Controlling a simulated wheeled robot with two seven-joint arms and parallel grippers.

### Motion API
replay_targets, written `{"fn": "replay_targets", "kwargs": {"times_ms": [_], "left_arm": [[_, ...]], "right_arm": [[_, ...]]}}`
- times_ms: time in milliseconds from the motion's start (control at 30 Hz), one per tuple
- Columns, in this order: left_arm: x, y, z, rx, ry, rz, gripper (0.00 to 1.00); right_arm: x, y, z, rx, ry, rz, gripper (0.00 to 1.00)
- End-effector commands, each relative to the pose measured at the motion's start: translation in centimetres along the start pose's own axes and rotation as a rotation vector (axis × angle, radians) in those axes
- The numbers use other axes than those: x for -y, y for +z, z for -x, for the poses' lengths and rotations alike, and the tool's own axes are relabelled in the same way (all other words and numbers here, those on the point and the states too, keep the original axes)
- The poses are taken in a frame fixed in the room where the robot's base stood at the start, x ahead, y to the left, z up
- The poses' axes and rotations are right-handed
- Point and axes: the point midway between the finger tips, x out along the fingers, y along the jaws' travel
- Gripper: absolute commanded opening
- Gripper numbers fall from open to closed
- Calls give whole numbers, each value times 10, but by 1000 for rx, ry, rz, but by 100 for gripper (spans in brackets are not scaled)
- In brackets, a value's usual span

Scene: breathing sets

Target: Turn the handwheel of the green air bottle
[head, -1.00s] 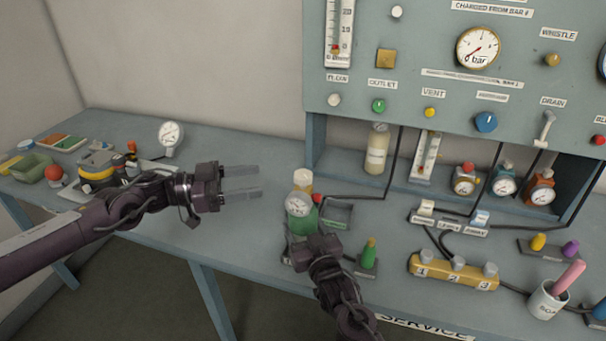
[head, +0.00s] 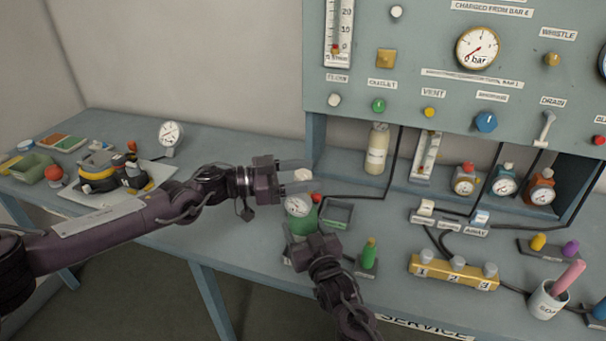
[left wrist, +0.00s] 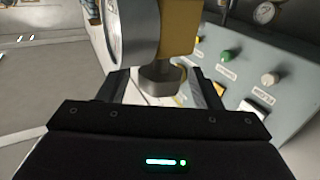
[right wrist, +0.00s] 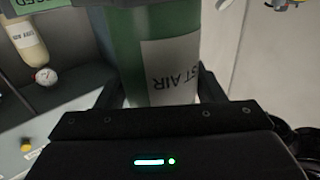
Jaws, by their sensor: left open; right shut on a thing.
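The green air bottle (head: 308,220) stands upright on the bench, with a round gauge (head: 298,205) at its upper part. My right gripper (head: 302,240) is shut on the bottle's body; the right wrist view shows the green body and white label (right wrist: 168,72) between its fingers. A pale handwheel (head: 303,174) tops the bottle. My left gripper (head: 312,176) is open, with its fingers either side of the handwheel. In the left wrist view the grey handwheel (left wrist: 160,80) sits between the fingers below a brass valve body (left wrist: 180,28); I cannot tell whether they touch.
A yellow numbered block (head: 453,272) and a cup (head: 547,302) lie farther right. The gauge panel (head: 450,60) rises behind.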

Motion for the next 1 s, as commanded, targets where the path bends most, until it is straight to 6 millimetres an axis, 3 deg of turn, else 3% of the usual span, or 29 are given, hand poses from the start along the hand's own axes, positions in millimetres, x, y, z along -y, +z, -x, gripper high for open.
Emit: {"fn": "replay_targets", "kwargs": {"times_ms": [100, 433, 733, 1000], "left_arm": [[0, 0, 0, 0, 0, 0, 56], [0, 0, 0, 0, 1, 1, 14], [-1, 1, 0, -6, -39, 6, 14], [-2, 2, -1, -5, -199, 6, 14]], "right_arm": [[1, 0, 0, 0, -1, -2, 7], [1, 0, 0, 1, -2, -2, 7], [1, 0, 0, 1, -2, -2, 7], [1, 0, 0, 1, -3, 0, 7]]}}
